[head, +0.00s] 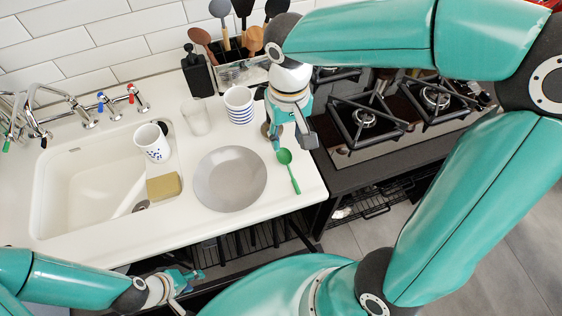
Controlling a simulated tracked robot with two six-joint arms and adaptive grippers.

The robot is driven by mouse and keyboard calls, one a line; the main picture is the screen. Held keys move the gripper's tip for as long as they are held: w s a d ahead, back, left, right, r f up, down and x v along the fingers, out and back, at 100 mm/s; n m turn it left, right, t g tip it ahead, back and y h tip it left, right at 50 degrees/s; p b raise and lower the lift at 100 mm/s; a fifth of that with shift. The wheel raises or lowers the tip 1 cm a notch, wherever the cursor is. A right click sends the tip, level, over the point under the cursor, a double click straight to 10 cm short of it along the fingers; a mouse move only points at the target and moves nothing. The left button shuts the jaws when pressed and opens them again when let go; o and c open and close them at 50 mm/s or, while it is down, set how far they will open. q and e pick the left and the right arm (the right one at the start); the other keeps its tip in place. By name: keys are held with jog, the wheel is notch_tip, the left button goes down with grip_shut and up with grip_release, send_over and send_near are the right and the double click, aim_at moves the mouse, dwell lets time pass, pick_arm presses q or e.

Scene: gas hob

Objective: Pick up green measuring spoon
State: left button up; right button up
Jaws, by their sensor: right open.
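The green measuring spoon (289,172) lies on the white counter at its right end, near the front corner. Its bowl points to the back and its handle to the front. My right gripper (290,142) is open and points down just behind the spoon's bowl. I cannot tell whether a fingertip touches the spoon. My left gripper (187,281) is low at the front left, below the counter's front edge and far from the spoon. The picture is too small to tell whether its fingers are open.
A grey plate (230,179) lies left of the spoon. A striped cup (239,104), a clear glass (195,117) and a utensil holder (240,72) stand behind. The gas hob (385,115) is right.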

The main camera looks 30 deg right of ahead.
notch_tip(320, 180, down, 3)
jog(key=s, duration=0.2)
send_over(293, 177)
notch_tip(293, 177, down, 6)
jog(key=shift+w+r+b, duration=0.1)
jog(key=shift+r+b, duration=0.15)
jog(key=shift+b, duration=0.15)
jog(key=shift+s+f, duration=0.2)
jog(key=shift+f, duration=0.15)
notch_tip(293, 177, down, 5)
jog(key=shift+r, duration=0.2)
jog(key=shift+w, duration=0.1)
grip_shut()
